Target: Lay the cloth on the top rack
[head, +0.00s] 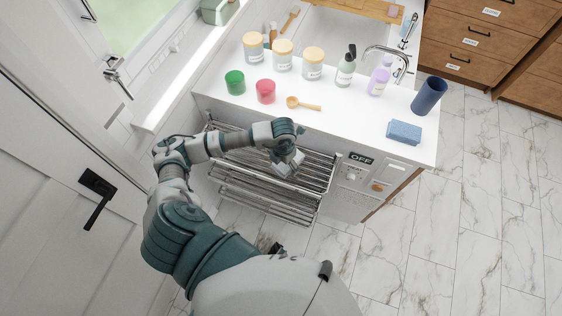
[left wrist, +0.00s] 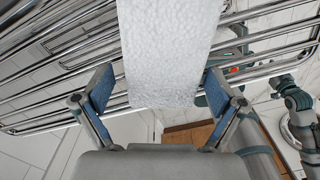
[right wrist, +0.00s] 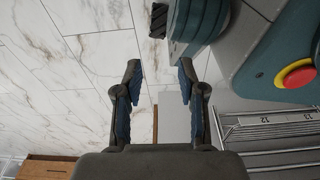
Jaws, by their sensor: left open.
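The cloth (left wrist: 170,50) is white and textured. In the left wrist view it hangs as a strip over the metal bars, its near end between my left gripper's fingers. My left gripper (left wrist: 158,84) is open, with a finger apart from the cloth on each side. In the head view the left gripper (head: 286,163) is over the right part of the top rack (head: 238,148), where a small pale patch of cloth shows, partly hidden. My right gripper (right wrist: 158,72) is open and empty over the marble floor, outside the head view.
A lower rack (head: 250,200) sits under the top one. The white counter (head: 350,118) above holds jars, a green cup (head: 235,82), a red cup (head: 265,91), a wooden spoon (head: 303,104), bottles, a blue tumbler (head: 428,95) and a blue sponge (head: 404,132). Floor at right is clear.

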